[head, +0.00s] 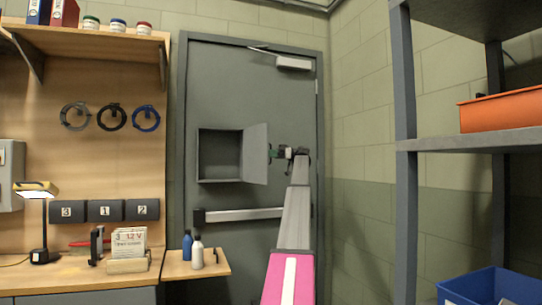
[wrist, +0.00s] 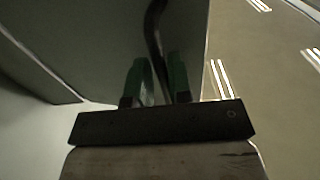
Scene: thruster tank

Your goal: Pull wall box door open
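The wall box (head: 220,155) is a grey recessed box in the big grey door, and its inside shows empty. Its door (head: 256,153) is hinged on the box's right side and stands swung out, well open. My gripper (head: 275,152) is just right of the box door's free face. In the wrist view my gripper's two green fingers (wrist: 157,82) stand close together with a dark curved handle (wrist: 155,35) between them. They look closed on it, though the exact contact is in shadow. The grey door panel (wrist: 90,45) fills the upper left there.
A small wooden shelf with two bottles (head: 192,250) stands below left. A push bar (head: 240,214) crosses the big door below the box. A grey rack (head: 405,150) with an orange bin (head: 500,108) and a blue bin (head: 488,288) stands at right.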

